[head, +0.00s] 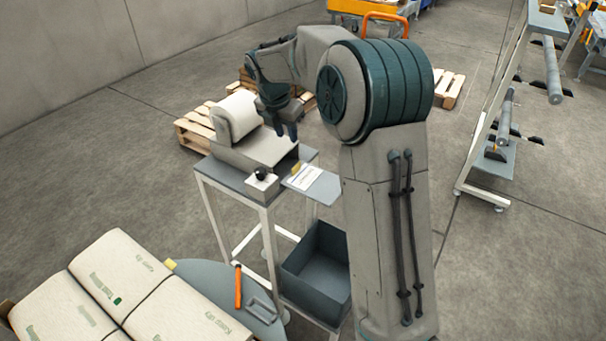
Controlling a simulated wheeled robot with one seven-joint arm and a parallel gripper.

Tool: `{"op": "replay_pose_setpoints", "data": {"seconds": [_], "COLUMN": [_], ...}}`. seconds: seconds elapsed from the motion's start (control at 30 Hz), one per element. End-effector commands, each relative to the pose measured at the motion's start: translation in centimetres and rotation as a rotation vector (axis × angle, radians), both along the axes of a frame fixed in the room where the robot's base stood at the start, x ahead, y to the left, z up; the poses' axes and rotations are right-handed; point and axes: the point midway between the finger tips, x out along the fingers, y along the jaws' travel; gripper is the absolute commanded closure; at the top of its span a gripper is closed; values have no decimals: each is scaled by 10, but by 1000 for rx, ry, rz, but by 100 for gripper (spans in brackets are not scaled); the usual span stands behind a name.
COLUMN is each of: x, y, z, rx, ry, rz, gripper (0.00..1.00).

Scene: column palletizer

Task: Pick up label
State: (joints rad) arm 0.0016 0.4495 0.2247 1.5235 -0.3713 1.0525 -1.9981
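A white label (305,177) with dark print lies on a grey shelf (322,189) that sticks out from the right end of a small machine stand. A small yellow piece (296,168) lies at the label's upper left. My gripper (286,136) points down above the machine, up and to the left of the label and apart from it. The fingers are dark and small in view, and I cannot tell how far apart they are. I see nothing held in them.
A label machine with a white roll (237,115) and a black knob (261,174) stands on the stand. A dark bin (318,268) is below. Paper sacks (118,268) and a grey round plate with an orange-handled tool (238,287) are in front. Wooden pallets (196,130) lie behind.

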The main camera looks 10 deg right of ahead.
Motion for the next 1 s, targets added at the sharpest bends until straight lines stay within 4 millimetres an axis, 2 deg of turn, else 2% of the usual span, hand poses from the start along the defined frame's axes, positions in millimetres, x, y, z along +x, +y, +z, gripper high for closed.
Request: {"op": "replay_pose_setpoints", "data": {"seconds": [0.4,0.67,0.9,1.0], "x": [14,17,23,25], "y": [-13,-18,-25,-27], "z": [-69,-88,-122,-129], "rx": [0,-1,-1,0], "ry": [3,4,4,1], "rz": [4,3,3,3], "gripper": [71,71,71,71]}}
